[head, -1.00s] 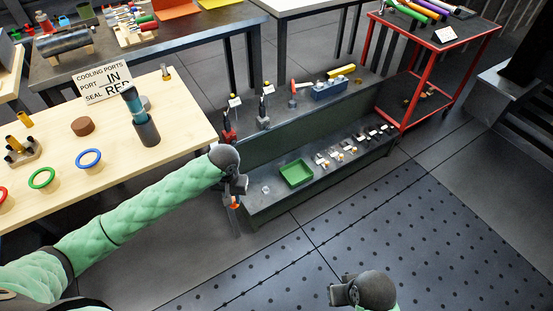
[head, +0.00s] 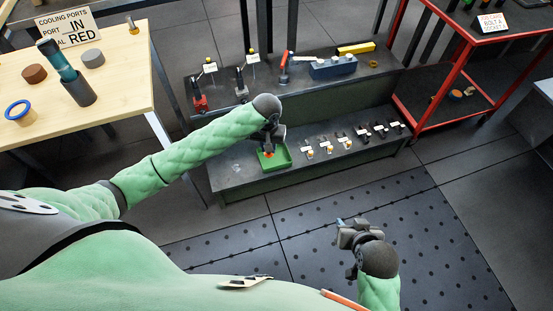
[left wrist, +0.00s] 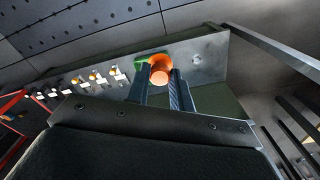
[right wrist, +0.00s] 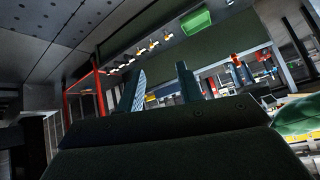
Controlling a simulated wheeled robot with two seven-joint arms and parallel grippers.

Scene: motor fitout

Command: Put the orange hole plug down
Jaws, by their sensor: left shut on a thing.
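The orange hole plug (left wrist: 160,70) is between the fingertips of my left gripper (left wrist: 160,84) in the left wrist view. The gripper is shut on it. In the head view the plug (head: 268,154) shows as a small orange spot below my left gripper (head: 268,146), over the green tray (head: 283,160) on the low shelf. Whether the plug touches the tray floor, I cannot tell. The green tray (left wrist: 180,38) is partly hidden behind the plug and fingers in the left wrist view. My right gripper (right wrist: 161,82) has its fingers apart with nothing between them; it hangs over the floor in the head view (head: 352,230).
To the tray's right, several small fittings with labels (head: 330,149) line the low shelf (head: 232,181). The upper shelf holds a blue toolbox (head: 334,67) and a yellow item (head: 356,48). A wooden table (head: 125,85) stands left, a red cart (head: 440,125) right.

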